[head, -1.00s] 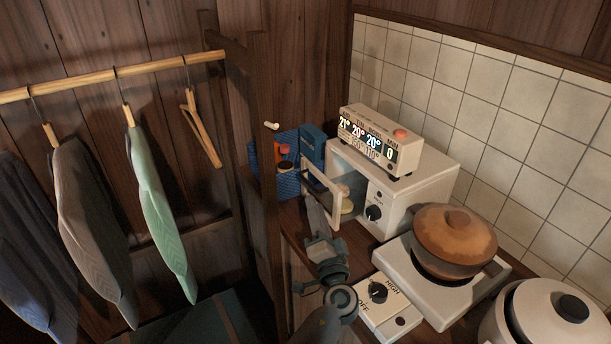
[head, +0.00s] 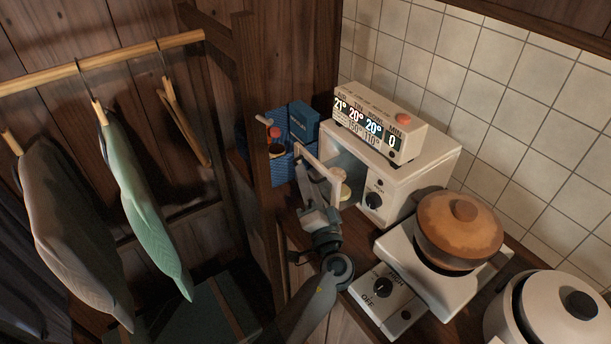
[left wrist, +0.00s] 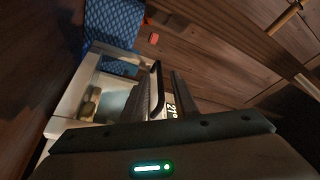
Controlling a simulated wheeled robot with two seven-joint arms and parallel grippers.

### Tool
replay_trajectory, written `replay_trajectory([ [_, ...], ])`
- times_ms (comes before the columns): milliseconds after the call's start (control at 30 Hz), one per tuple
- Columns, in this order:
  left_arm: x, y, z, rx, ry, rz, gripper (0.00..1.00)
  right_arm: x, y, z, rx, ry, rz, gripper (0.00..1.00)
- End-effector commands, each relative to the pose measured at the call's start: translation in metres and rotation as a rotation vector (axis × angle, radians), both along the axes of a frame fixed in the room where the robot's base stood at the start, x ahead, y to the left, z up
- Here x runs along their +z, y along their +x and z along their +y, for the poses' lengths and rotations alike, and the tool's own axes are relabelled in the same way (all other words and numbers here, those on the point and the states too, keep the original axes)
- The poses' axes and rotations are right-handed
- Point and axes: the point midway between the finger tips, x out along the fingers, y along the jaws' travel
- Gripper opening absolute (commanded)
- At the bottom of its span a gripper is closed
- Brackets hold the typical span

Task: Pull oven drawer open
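The white oven (head: 420,182) stands on the counter in the head view. Its white-framed door (head: 318,163) stands ajar on the left, with a lit interior and a pale round thing visible behind it. My left gripper (head: 308,182) is at the front of the door and overlaps it; contact cannot be told. No separate oven drawer can be made out. My right gripper is not in view.
A display box (head: 380,125) sits on the oven. A lidded brown pot (head: 460,232) on a white stove (head: 395,290) and a white cooker (head: 555,312) stand right of my left arm.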

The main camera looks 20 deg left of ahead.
Motion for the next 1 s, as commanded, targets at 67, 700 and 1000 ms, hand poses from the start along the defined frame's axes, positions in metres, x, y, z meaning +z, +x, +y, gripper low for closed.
replay_trajectory([
  [67,-0.0002,0.0,0.0,0.0,0.0,0.0,0.26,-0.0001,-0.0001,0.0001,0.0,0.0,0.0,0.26],
  [700,-0.0002,0.0002,0.0004,0.0,0.0,0.0,0.0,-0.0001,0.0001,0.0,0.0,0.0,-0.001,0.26],
  [1000,-0.0001,0.0001,0.0005,0.0,0.0,0.0,0.0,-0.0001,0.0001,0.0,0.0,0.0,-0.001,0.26],
])
